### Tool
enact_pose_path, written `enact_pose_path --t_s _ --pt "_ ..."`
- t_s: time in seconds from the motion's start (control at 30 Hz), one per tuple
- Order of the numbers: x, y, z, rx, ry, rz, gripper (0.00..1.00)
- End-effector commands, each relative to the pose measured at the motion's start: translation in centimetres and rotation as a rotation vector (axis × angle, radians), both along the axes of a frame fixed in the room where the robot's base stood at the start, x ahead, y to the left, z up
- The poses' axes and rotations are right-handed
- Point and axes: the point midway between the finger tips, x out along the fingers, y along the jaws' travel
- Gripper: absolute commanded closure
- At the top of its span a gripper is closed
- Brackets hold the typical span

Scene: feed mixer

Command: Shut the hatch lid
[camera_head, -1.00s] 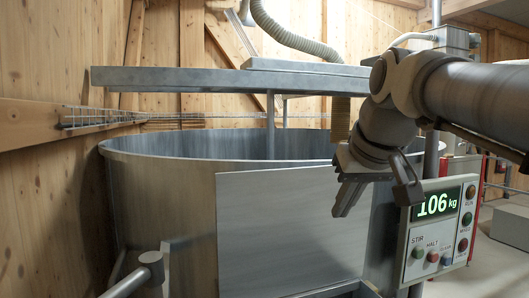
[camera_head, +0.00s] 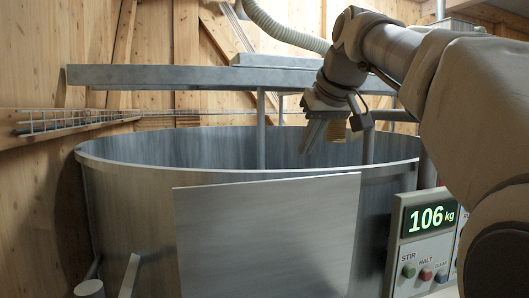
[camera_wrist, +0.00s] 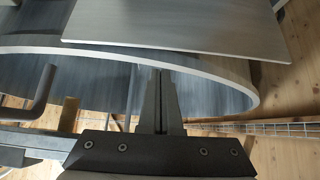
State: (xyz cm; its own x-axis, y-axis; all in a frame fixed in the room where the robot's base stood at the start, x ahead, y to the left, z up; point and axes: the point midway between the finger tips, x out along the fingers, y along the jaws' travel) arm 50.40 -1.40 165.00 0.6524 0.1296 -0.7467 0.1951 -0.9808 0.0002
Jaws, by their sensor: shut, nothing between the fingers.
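The hatch lid appears to be the flat grey panel (camera_head: 268,240) hanging down outside the front of the round metal tub (camera_head: 130,213). Its top edge lies near the tub's front rim, and the tub's top is open. In the wrist view the panel (camera_wrist: 190,25) shows at the top, beyond the curved rim (camera_wrist: 215,70). My gripper (camera_head: 308,148) is shut and empty, pointing down over the tub's opening, behind the front rim. Its fingers (camera_wrist: 162,75) look apart from the panel. Any hinge is hidden.
A grey beam (camera_head: 160,76) crosses above the tub, with a post (camera_head: 261,130) beneath it. A control box (camera_head: 425,235) reading 106 kg stands at the right. A ribbed hose (camera_head: 285,32) hangs behind. A wire tray (camera_head: 70,121) runs along the wooden wall at left.

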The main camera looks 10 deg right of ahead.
Motion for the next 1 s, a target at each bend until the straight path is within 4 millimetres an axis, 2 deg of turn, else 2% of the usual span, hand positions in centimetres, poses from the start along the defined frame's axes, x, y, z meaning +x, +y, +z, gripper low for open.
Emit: enact_pose_path --t_s 0.3,0.5,1.0 --pt "3.8 0.8 -4.5 0.001 0.006 0.001 1.0" --pt "5.3 1.1 -6.1 0.0 0.003 0.001 1.0" --pt "5.6 1.1 -6.6 0.0 0.0 0.0 1.0"
